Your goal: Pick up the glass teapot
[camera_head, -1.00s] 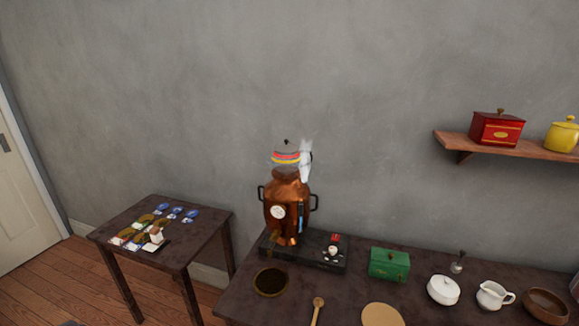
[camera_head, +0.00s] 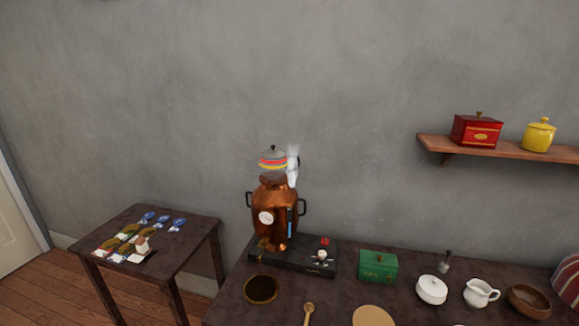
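A glass teapot (camera_head: 272,161) with red and yellow bands and a dark knob on its lid sits on top of a copper samovar (camera_head: 274,208). White steam rises at its right side and partly covers its handle. The samovar stands on a black base (camera_head: 294,258) on the dark table (camera_head: 232,302). Neither of my grippers shows in the head view.
A round dark dish (camera_head: 261,289) and a wooden spoon (camera_head: 309,313) lie in front. A small side table (camera_head: 181,261) stands left.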

